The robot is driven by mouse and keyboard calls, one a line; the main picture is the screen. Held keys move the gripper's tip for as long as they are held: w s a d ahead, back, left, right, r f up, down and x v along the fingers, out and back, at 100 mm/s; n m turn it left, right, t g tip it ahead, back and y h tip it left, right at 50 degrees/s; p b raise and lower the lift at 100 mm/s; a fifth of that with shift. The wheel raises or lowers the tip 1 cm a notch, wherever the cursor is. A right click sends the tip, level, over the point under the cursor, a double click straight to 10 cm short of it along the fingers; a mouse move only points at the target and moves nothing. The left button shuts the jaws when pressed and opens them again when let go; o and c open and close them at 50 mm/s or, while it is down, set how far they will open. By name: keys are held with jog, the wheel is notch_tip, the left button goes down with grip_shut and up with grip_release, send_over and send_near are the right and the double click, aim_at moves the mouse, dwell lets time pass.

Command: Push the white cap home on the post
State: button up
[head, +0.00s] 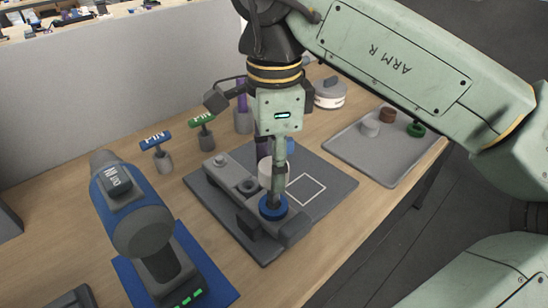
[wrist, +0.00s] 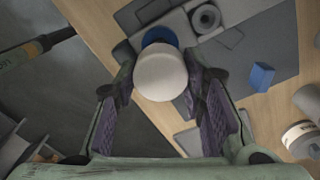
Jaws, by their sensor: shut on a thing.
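The white cap (head: 265,171) is between the fingertips of my gripper (head: 272,180), partly hidden by a finger in the head view. In the wrist view the cap (wrist: 162,74) shows its round white face between the two fingers of my gripper (wrist: 161,70), which is shut on it. A blue round part (head: 273,208) is at the near end of the grey fixture (head: 230,190). It also shows just beyond the cap in the wrist view (wrist: 160,36). The post itself is hidden, and I cannot tell how the cap sits relative to it.
The fixture lies on a dark mat (head: 325,176) with a white square outline. A grey tray (head: 375,158) with several small parts is at the right. A power tool (head: 138,215) stands at the left. PIN-tagged holders (head: 160,150) and a canister (head: 330,92) stand behind.

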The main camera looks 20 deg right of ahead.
jog(key=shift+f+b, duration=0.35)
jog(key=shift+f, duration=0.55)
jog(key=shift+f, duration=0.25)
jog(key=shift+f+b, duration=0.25)
jog(key=shift+b, duration=0.15)
jog(key=shift+f, duration=0.1)
jog(key=shift+f+b, duration=0.3)
jog(key=shift+b, duration=0.1)
jog(key=shift+f+b, duration=0.6)
jog(key=shift+f, duration=0.1)
dwell(1.6)
jog(key=o, duration=1.2)
